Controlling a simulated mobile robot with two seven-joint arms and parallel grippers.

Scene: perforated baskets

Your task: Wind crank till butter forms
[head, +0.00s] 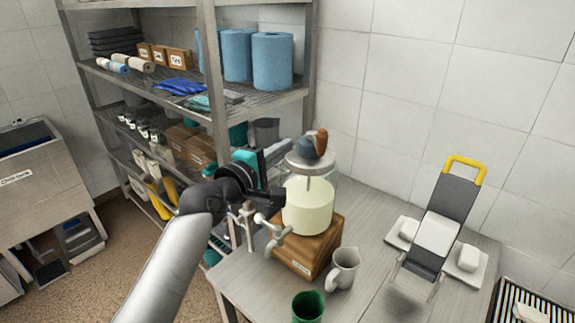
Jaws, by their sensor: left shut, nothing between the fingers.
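A glass churn jar (308,208) holding pale yellow-white cream stands on a wooden block (307,258) on the table. Its grey lid (309,162) carries a small blue-grey crank part with a brown wooden handle (321,139) on top. My left gripper (284,174) is shut and empty just left of the jar, near its upper part and a little below the crank. I cannot tell whether it touches the jar. The cream looks even, with no lumps visible. My right gripper is not in view.
A grey jug (343,268) and green cup (308,306) stand close by. A slicer-like stand with a yellow handle (464,168) is at the right. Shelving (260,101) stands behind my arm.

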